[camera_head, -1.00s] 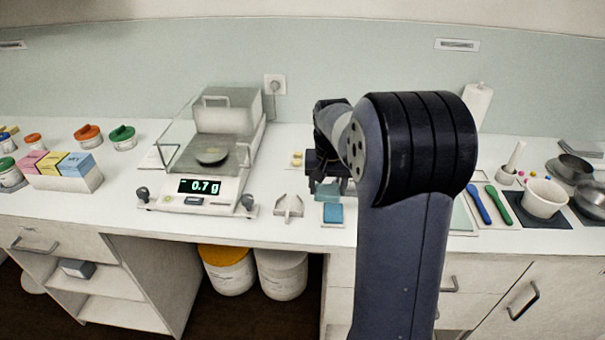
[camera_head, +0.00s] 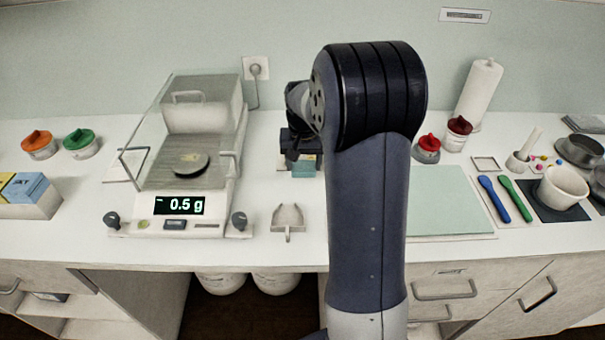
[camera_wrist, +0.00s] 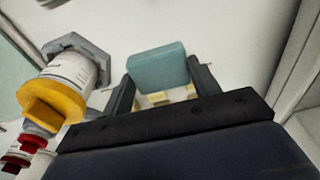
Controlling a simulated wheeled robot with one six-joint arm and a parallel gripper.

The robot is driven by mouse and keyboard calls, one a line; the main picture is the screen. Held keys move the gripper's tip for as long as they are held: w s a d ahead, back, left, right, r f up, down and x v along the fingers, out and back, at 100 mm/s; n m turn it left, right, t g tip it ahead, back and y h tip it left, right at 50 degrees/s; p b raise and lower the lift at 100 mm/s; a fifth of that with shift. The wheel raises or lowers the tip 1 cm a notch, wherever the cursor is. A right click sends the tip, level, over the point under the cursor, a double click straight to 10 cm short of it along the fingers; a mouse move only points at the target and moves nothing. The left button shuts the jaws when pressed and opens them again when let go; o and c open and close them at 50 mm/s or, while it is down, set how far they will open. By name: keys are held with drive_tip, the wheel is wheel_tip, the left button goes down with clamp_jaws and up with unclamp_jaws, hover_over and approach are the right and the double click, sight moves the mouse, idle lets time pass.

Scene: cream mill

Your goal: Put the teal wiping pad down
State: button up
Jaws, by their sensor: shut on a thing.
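The teal wiping pad (camera_wrist: 158,66) is a small block held between the two dark fingers of my gripper (camera_wrist: 163,84) in the wrist view. I cannot tell whether the pad touches the surface below. Small pale-yellow pieces (camera_wrist: 158,97) show beside the pad in the wrist view. My arm hides part of the counter.
The balance (camera_head: 184,205) stands left, reading about 0.5 g. To the right are a pale green mat (camera_head: 447,205), blue (camera_head: 491,198) and green (camera_head: 517,199) spatulas, a mortar (camera_head: 562,192) and red-lidded jars (camera_head: 428,148). Bare counter lies around the scoop.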

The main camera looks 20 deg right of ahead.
sight(304, 175)
drive_tip(key=shift+f, duration=2.35)
drive_tip(key=shift+f, duration=0.2)
drive_tip(key=o, duration=1.1)
drive_tip(key=shift+r, duration=0.1)
drive_tip(key=shift+r, duration=0.1)
drive_tip(key=r, duration=0.4)
drive_tip(key=s+r, duration=0.1)
drive_tip(key=r, duration=0.7)
drive_tip(key=shift+s+a, duration=0.2)
drive_tip(key=shift+a, duration=0.15)
drive_tip(key=shift+f, duration=0.1)
